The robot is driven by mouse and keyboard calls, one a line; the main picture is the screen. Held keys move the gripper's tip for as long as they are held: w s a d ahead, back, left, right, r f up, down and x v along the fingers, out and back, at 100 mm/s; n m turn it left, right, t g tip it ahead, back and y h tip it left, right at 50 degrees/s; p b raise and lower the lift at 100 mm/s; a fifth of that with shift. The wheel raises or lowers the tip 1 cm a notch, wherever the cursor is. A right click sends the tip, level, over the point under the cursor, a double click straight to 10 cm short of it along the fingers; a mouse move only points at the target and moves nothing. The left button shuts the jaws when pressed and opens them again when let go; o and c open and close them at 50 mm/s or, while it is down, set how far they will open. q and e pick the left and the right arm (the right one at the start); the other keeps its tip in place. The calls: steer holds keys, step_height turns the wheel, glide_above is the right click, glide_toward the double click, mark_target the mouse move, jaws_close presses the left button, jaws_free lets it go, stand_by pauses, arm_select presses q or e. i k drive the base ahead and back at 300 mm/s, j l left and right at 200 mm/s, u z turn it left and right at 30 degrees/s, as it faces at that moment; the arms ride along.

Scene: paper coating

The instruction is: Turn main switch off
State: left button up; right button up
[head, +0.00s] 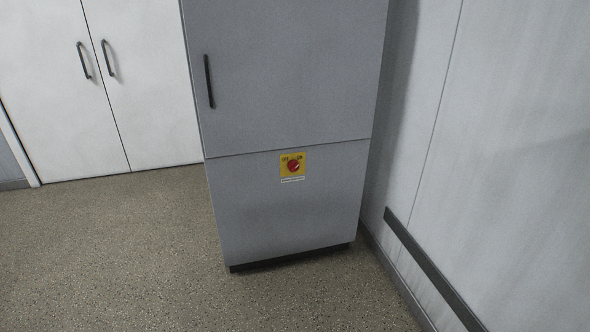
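The main switch (293,166) is a red rotary knob on a yellow plate with small dark markings at its upper corners. It sits on the lower front of a tall grey cabinet (250,215), just below the horizontal seam. The knob looks tilted, but its exact setting is too small to read. Neither of my grippers shows in the head view, and nothing touches the switch.
The cabinet's upper door has a dark vertical handle (209,82). White double doors (142,110) with dark handles stand at the left. A white wall (500,130) with a dark rail (430,268) is close on the right. The speckled floor (130,260) in front is clear.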

mark_target(293, 165)
steer(key=i+l, duration=0.35)
steer(key=i, duration=0.2)
steer(key=i+l, duration=0.35)
steer(key=i, duration=0.2)
steer(key=u, duration=0.05)
